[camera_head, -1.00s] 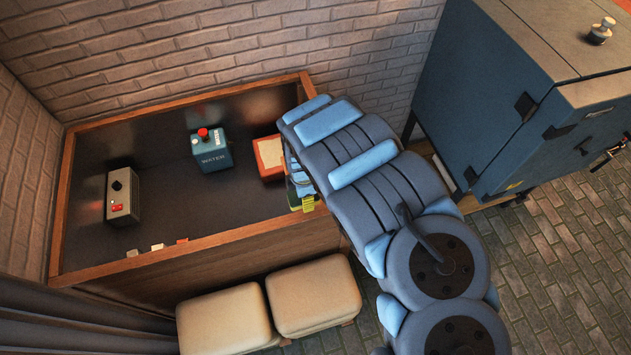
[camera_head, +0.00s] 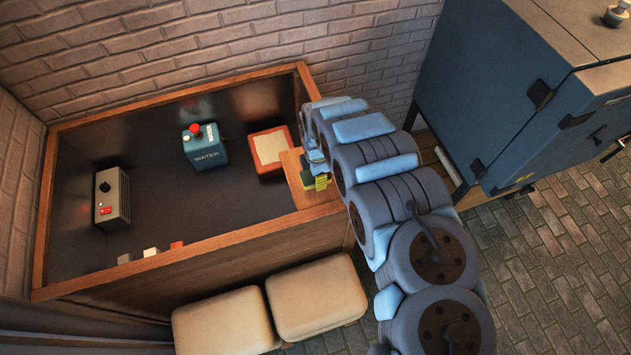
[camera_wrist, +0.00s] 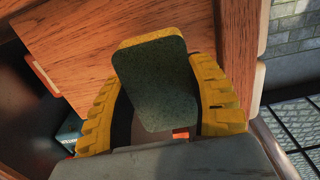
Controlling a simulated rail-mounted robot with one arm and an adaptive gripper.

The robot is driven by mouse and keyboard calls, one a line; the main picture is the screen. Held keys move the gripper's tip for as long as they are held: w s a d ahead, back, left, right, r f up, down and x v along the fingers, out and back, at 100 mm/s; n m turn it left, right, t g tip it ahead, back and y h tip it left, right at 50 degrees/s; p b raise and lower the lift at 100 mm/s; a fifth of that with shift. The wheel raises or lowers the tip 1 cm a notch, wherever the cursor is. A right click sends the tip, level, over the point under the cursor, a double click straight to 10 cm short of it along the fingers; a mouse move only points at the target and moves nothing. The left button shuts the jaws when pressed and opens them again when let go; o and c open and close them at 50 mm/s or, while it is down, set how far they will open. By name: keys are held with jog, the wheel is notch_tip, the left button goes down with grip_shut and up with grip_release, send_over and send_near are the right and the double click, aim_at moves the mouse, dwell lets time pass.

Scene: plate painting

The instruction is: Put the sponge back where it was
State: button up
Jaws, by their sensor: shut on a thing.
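The sponge (camera_wrist: 154,85), yellow-edged with a dark green face, stands between the two ribbed yellow fingers of my gripper (camera_wrist: 160,100) in the wrist view. The fingers are shut on its sides. Behind it is a wooden surface (camera_wrist: 80,50). In the head view my gripper (camera_head: 318,183) is over the small wooden shelf (camera_head: 297,178) at the right end of the wood-framed basin (camera_head: 200,255). Whether the sponge touches the wood I cannot tell. My arm hides part of the shelf.
A red-edged box with a pale top (camera_head: 269,150) lies left of the shelf. A blue WATER box (camera_head: 205,150) and a grey switch box (camera_head: 112,198) stand farther left. Two cushioned stools (camera_head: 315,298) are in front. A blue cabinet (camera_head: 500,90) stands at right.

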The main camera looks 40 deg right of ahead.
jog(key=shift+w+d+f+b, duration=0.1)
jog(key=shift+d+f+b, duration=0.15)
jog(key=shift+f+b, duration=0.25)
jog(key=shift+w+d+f+b, duration=0.1)
jog(key=shift+d+f+b, duration=0.15)
jog(key=shift+f+b, duration=0.2)
jog(key=shift+w+f+b, duration=0.1)
jog(key=shift+f+b, duration=1)
jog(key=shift+f, duration=0.3)
jog(key=o, duration=1.2)
jog(key=shift+f, duration=0.1)
jog(key=shift+c, duration=0.2)
jog(key=shift+d+r, duration=0.15)
jog(key=shift+r, duration=3.15)
jog(key=shift+r+p, duration=0.5)
jog(key=shift+r, duration=2.35)
